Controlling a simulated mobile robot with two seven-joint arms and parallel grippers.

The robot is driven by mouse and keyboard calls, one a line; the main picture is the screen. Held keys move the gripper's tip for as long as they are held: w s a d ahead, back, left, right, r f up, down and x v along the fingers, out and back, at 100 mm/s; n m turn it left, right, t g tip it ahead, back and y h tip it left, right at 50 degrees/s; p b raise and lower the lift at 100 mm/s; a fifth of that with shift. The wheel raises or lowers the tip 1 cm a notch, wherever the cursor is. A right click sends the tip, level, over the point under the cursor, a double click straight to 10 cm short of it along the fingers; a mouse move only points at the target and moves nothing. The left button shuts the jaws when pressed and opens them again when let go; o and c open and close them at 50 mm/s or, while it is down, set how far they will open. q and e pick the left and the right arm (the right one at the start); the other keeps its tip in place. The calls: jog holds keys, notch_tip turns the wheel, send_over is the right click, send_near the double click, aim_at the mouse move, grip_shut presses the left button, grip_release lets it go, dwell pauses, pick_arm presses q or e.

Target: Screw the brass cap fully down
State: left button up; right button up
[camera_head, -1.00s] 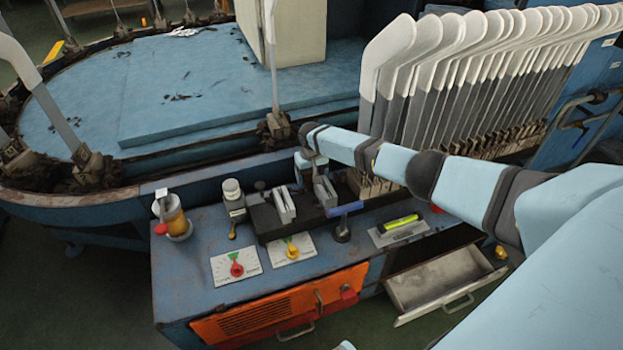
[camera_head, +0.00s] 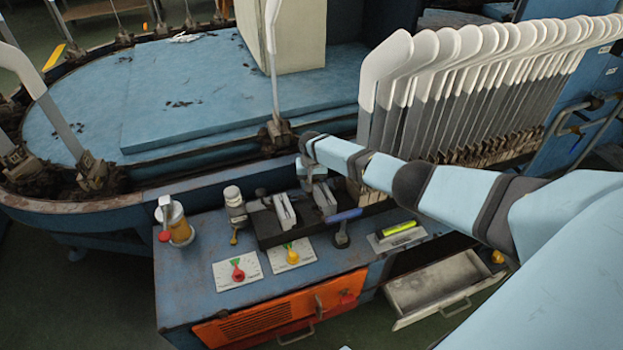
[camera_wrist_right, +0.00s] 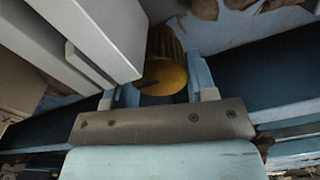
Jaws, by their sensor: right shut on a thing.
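A yellow brass-coloured cap with a ribbed side (camera_wrist_right: 163,77) sits between the fingers of my right gripper in the right wrist view. My right gripper (camera_wrist_right: 160,92) is shut on it, one pale blue finger on each side. In the head view my right gripper (camera_head: 314,176) points down behind the black fixture block on the bench. The cap is hidden there by the gripper and the arm. The thread under the cap is not visible, so its seating cannot be told. My left gripper is not in view.
Pale metal plates (camera_wrist_right: 95,40) stand close left of the cap. The blue bench (camera_head: 190,285) carries an amber jar (camera_head: 178,226), two dial plates, a blue-handled lever (camera_head: 345,217) and a yellow-green level (camera_head: 398,229). An open drawer (camera_head: 440,284) juts out. Sock boards stand behind the arm.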

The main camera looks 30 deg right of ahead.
jog(key=o, duration=0.9)
notch_tip(320, 180, up, 14)
jog(key=p, duration=0.5)
